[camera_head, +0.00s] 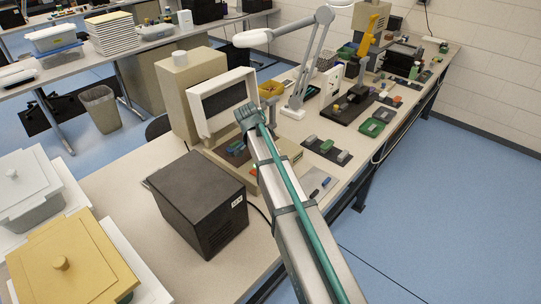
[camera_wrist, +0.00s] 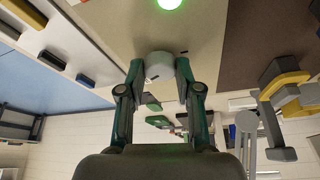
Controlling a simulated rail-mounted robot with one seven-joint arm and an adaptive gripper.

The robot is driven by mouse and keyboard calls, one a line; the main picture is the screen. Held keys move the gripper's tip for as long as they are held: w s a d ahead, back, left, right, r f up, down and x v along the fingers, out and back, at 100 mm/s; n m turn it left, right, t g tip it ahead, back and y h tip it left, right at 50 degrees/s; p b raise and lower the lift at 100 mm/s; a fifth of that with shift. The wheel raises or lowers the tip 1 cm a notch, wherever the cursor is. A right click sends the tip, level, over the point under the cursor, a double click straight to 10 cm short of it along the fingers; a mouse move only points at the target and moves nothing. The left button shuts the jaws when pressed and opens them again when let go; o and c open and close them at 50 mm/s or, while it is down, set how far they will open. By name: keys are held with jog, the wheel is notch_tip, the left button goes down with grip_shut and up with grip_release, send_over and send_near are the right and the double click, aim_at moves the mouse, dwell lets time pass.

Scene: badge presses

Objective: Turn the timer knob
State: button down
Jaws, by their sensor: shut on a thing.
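The timer knob (camera_wrist: 160,66) is a pale grey round knob on a beige panel (camera_wrist: 115,25) in the wrist view. My gripper (camera_wrist: 159,72) has one finger on each side of it and is shut on it, near the fingertips. A lit green lamp (camera_wrist: 171,3) shows just beyond the knob, at the top edge. In the head view my arm reaches to the beige press with a white frame (camera_head: 199,104). There my arm hides the knob and the fingers.
A black box (camera_head: 195,205) stands on the bench left of my arm. Small parts and green trays (camera_head: 371,128) lie to the right. A white lamp arm (camera_head: 307,65) rises behind the press. The blue floor right of the bench is clear.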

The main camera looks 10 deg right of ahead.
jog(key=c, duration=0.8)
grip_release()
jog(key=v, duration=1.2)
